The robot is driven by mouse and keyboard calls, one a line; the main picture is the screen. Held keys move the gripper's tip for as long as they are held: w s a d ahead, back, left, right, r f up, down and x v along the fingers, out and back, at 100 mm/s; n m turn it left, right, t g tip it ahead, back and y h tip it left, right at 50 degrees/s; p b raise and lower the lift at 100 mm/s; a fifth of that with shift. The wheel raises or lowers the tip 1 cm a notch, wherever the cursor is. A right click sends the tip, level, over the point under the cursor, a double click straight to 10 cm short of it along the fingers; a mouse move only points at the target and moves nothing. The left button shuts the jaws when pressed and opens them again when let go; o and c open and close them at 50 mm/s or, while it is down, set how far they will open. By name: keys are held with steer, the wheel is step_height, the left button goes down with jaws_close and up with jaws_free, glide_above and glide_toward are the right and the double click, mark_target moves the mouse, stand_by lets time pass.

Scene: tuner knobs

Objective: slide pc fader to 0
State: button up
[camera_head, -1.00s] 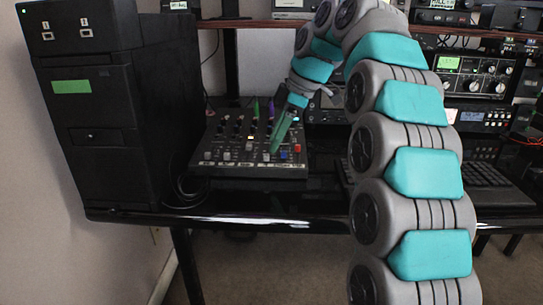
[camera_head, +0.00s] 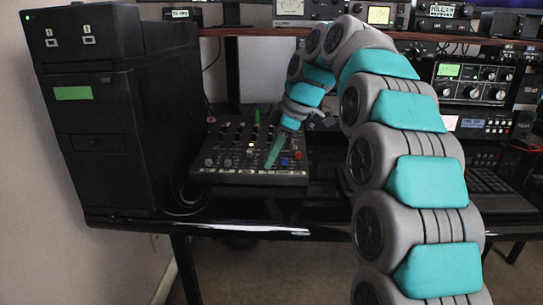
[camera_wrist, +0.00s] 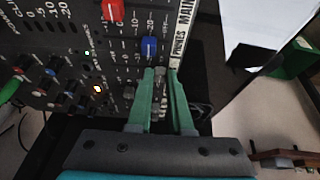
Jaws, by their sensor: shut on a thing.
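The black mixer (camera_head: 235,178) lies on the desk, with a row of fader caps near its front edge. A blue cap (camera_head: 284,161) and a red cap (camera_head: 297,155) are at the right end. My gripper (camera_head: 268,166) reaches down just left of the blue cap. In the wrist view, the green fingers of my gripper (camera_wrist: 162,72) are shut on a grey fader cap (camera_wrist: 159,84). The blue cap (camera_wrist: 149,46) and red cap (camera_wrist: 113,10) lie beyond it. I cannot read a "pc" label. The fingers partly hide the held cap and its scale.
A black PC tower (camera_head: 95,120) stands left of the mixer. A keyboard (camera_head: 485,190) lies to the right, partly behind my arm. Radio gear (camera_head: 470,85) is stacked behind. Knobs (camera_wrist: 70,85) crowd beside the fingers. The desk's front edge (camera_head: 250,229) is bare.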

jaws_close()
stand_by(0.8)
